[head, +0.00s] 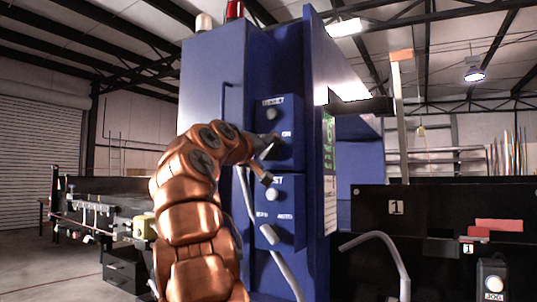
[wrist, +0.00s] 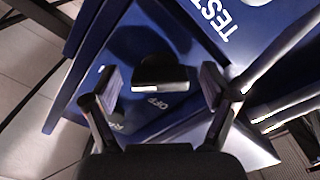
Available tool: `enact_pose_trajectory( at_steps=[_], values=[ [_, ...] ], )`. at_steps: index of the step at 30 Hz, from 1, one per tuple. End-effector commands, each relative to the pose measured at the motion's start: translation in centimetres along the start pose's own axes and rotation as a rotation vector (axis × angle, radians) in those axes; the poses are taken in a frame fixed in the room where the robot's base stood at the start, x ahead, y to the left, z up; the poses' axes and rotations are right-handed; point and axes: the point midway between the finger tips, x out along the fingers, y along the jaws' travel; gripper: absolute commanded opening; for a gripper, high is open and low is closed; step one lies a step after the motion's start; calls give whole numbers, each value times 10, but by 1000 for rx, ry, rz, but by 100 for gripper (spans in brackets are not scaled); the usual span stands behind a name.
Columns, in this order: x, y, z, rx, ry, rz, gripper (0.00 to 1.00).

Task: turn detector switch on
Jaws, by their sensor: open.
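The blue detector cabinet (head: 210,85) stands at the centre of the head view, with an upper control panel (head: 285,150) and a lower panel marked "ST" (head: 284,225). My gripper (head: 267,163) is at the cabinet's front face, around the lower part of the upper panel. In the wrist view my gripper (wrist: 160,88) is open, one finger on each side of a dark switch knob (wrist: 155,70). The knob sits between the fingers with visible gaps on both sides. An "OFF" label (wrist: 158,103) shows beside it. My gripper hides the knob in the head view.
A bent grey tube (head: 280,260) runs below the panels. A black conveyor section (head: 400,215) stands to the right, with a jog box (head: 493,278). Open floor lies at left.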

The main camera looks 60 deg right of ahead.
Motion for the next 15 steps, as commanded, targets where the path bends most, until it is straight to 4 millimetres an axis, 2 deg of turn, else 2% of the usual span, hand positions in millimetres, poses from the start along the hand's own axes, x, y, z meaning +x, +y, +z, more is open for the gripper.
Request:
enact_pose_trajectory(
  at_steps=[8,15],
  values=[
    [-1,0,0,0,0,0,85],
    [-16,2,-1,1,2,1,85]
  ],
)
